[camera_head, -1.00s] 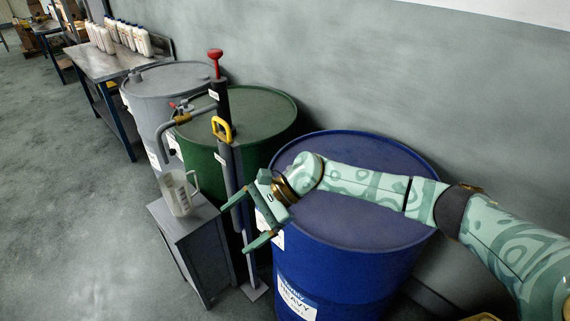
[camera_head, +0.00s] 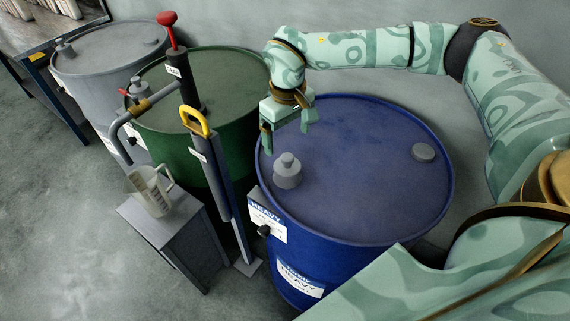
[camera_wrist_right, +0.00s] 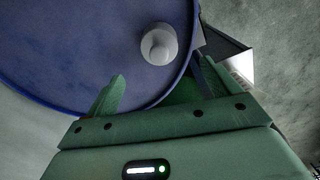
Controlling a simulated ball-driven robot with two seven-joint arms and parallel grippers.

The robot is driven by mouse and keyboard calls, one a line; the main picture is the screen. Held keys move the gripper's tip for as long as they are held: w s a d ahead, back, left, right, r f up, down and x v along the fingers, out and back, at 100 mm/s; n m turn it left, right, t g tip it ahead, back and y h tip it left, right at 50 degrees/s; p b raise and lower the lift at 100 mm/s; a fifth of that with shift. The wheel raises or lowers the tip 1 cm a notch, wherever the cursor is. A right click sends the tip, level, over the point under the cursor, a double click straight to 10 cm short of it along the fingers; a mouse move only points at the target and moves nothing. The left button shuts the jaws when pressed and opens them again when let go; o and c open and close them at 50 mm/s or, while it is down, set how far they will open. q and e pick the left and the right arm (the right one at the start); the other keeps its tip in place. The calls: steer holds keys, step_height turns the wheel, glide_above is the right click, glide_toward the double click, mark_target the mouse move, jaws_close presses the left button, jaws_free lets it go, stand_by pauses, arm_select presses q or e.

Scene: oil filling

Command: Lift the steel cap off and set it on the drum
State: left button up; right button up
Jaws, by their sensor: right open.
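A grey steel cap (camera_head: 287,171) with a knob on top stands upright on the blue drum (camera_head: 350,190), near the left edge of its lid. My right gripper (camera_head: 285,138) is open and empty, pointing down above the lid just behind the cap, apart from it. In the right wrist view the cap (camera_wrist_right: 158,45) shows on the blue lid (camera_wrist_right: 80,45), just beyond and between the two open fingertips (camera_wrist_right: 160,72). My left gripper is not in view.
A low round plug (camera_head: 423,152) sits at the lid's right. A green drum (camera_head: 225,90) and a grey drum (camera_head: 100,50) stand to the left. A hand pump with a red knob (camera_head: 167,19), a yellow-handled tool (camera_head: 196,121) and a jug (camera_head: 150,190) on a grey cabinet are close by.

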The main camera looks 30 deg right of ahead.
mark_target(288, 156)
step_height(288, 156, down, 4)
steer(key=shift+w+r, duration=0.15)
steer(key=shift+r, duration=0.05)
steer(key=shift+f+b, duration=0.35)
steer(key=shift+f, duration=0.15)
step_height(288, 156, down, 5)
steer(key=shift+d+f+b, duration=0.1)
steer(key=shift+b, duration=0.55)
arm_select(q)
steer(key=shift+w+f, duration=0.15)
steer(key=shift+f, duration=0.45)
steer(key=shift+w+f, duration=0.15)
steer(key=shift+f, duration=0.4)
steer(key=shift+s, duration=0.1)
arm_select(e)
steer(key=c, duration=1.2)
steer(key=shift+o, duration=0.2)
steer(key=shift+r, duration=0.25)
